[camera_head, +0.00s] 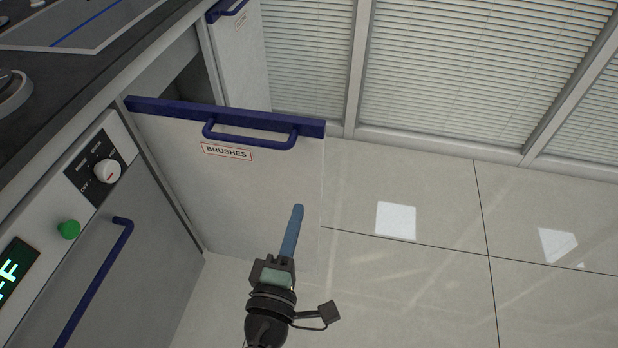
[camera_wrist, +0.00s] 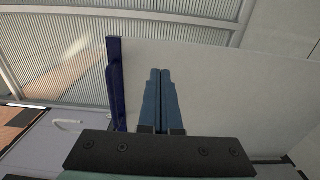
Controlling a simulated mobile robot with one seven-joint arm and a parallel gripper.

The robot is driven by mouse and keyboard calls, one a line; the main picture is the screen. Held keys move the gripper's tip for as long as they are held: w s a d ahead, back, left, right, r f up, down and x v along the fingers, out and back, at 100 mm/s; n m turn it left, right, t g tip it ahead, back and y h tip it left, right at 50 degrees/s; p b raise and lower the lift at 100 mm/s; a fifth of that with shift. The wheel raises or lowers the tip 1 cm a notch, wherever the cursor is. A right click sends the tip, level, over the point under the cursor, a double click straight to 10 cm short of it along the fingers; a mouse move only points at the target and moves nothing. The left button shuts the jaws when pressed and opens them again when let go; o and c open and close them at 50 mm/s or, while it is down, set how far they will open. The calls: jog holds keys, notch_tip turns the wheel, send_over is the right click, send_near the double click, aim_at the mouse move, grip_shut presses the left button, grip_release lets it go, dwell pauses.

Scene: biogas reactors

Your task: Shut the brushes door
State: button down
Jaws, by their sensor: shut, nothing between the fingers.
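The brushes door (camera_head: 245,190) stands swung open, out from the counter front, in the head view. It is a pale grey panel with a dark blue top edge, a blue bar handle (camera_head: 250,137) and a "BRUSHES" label (camera_head: 227,151). My gripper (camera_head: 297,212) is shut and empty, in front of the panel's lower right part in that view. In the wrist view, the shut blue fingers (camera_wrist: 160,75) point toward the pale panel (camera_wrist: 225,85), with its blue edge to their left. I cannot tell whether they touch it.
The counter (camera_head: 60,100) runs along the left, with a dial (camera_head: 107,171), a green button (camera_head: 69,229) and another blue-handled front (camera_head: 95,280). Another open door (camera_head: 240,60) stands behind. Tiled floor (camera_head: 420,240) is clear to the right, before the blind-covered windows (camera_head: 470,70).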

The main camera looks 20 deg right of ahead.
aim_at(311, 166)
jog(key=x, duration=0.9)
jog(key=shift+w+d+b, duration=0.1)
jog(key=shift+b, duration=0.2)
jog(key=shift+w, duration=0.1)
